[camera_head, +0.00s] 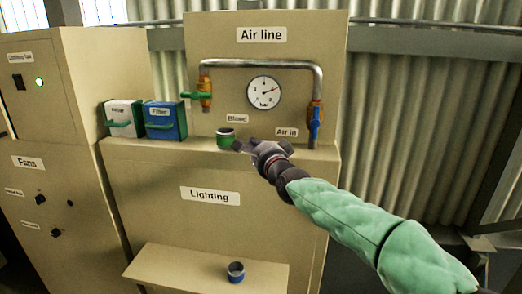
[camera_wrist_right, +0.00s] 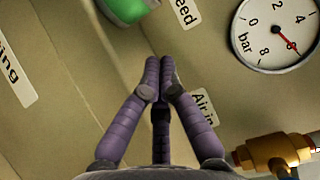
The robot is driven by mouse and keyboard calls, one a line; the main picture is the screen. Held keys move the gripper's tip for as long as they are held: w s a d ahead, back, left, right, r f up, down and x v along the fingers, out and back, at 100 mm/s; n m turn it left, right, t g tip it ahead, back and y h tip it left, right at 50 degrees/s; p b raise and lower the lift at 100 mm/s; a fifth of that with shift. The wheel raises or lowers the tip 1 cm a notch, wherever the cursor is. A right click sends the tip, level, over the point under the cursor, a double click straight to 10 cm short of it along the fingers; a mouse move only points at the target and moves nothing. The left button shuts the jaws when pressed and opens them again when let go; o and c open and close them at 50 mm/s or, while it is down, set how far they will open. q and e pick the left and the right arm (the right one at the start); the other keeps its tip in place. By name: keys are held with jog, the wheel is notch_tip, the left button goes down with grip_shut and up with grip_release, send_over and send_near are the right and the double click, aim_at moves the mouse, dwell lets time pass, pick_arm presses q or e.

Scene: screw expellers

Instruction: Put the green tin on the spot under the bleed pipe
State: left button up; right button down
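The green tin (camera_head: 225,140) stands upright on the ledge of the air line panel, below the "Bleed" label. It is a little right of the bleed pipe (camera_head: 205,92), which has an orange fitting and a green handle. No marked spot can be made out under the pipe. My right gripper (camera_head: 243,147) is just right of the tin. In the right wrist view its purple fingers (camera_wrist_right: 160,65) come together at the tips, with nothing between them. The green tin (camera_wrist_right: 123,7) shows there at the top edge, apart from the fingertips. My left gripper is out of view.
A white box (camera_head: 122,118) and a blue box (camera_head: 165,121) stand left on the ledge. The air-in valve (camera_head: 315,121) and the gauge (camera_head: 264,92) are on the panel.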

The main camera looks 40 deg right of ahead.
aim_at(222, 141)
jog(key=shift+w+a+r+p, duration=0.1)
jog(key=shift+w+a+p, duration=0.1)
jog(key=shift+w+p, duration=0.3)
jog(key=shift+w+a+r+p, duration=0.1)
jog(key=shift+w+a+p, duration=0.05)
jog(key=shift+w+p, duration=0.3)
jog(key=shift+w+a+f+p, duration=0.1)
jog(key=shift+w+a+p, duration=0.4)
jog(key=shift+w+p, duration=0.25)
jog(key=shift+w+f, duration=0.15)
jog(key=shift+w, duration=0.1)
jog(key=shift+a, duration=0.1)
jog(key=w+a+p, duration=0.1)
jog(key=w, duration=0.1)
jog(key=w+a, duration=0.1)
jog(key=w+a+p, duration=0.1)
jog(key=w, duration=0.1)
jog(key=shift+w+p, duration=0.3)
jog(key=shift+w, duration=0.05)
jog(key=shift+w+a, duration=0.2)
jog(key=shift+w, duration=0.2)
jog(key=shift+s+d, duration=0.1)
